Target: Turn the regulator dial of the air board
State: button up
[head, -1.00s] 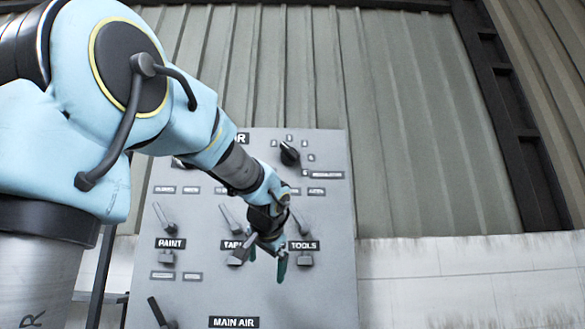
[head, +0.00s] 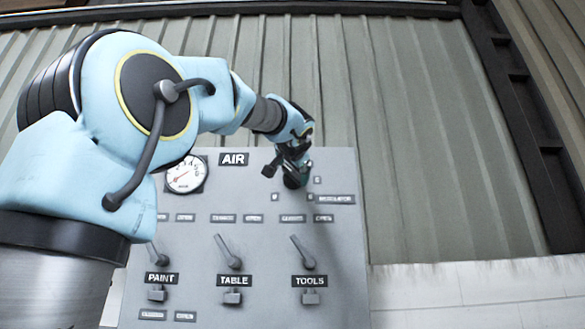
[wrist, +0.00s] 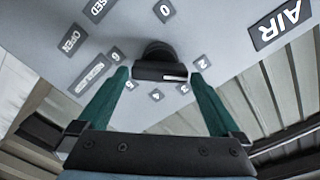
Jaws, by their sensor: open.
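The regulator dial (wrist: 160,65) is a black knob on the grey air board (head: 245,265), with a ring of numbers around it. A short white mark shows at the right part of its bar in the wrist view, on the side of the 2 and 3. My gripper (wrist: 160,80) is open, its two green fingers on either side of the dial, with a gap visible on both sides. In the head view my gripper (head: 294,178) is at the board's upper right and hides most of the dial. I cannot tell how far the fingertips are from the board face.
A pressure gauge (head: 185,174) is at the board's upper left. Valve levers for paint (head: 153,254), table (head: 228,252) and tools (head: 303,252) stick out in a row below. A corrugated wall (head: 420,150) stands behind, with free space right of the board.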

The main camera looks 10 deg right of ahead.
aim_at(292, 173)
jog(key=shift+w+d+p, duration=0.15)
jog(key=shift+w+p, duration=0.15)
jog(key=shift+w, duration=0.55)
jog(key=shift+w+d+p, duration=0.15)
jog(key=shift+w+p, duration=0.15)
jog(key=shift+w, duration=0.55)
jog(key=c, duration=1)
jog(key=shift+f+b, duration=0.1)
jog(key=shift+b, duration=0.2)
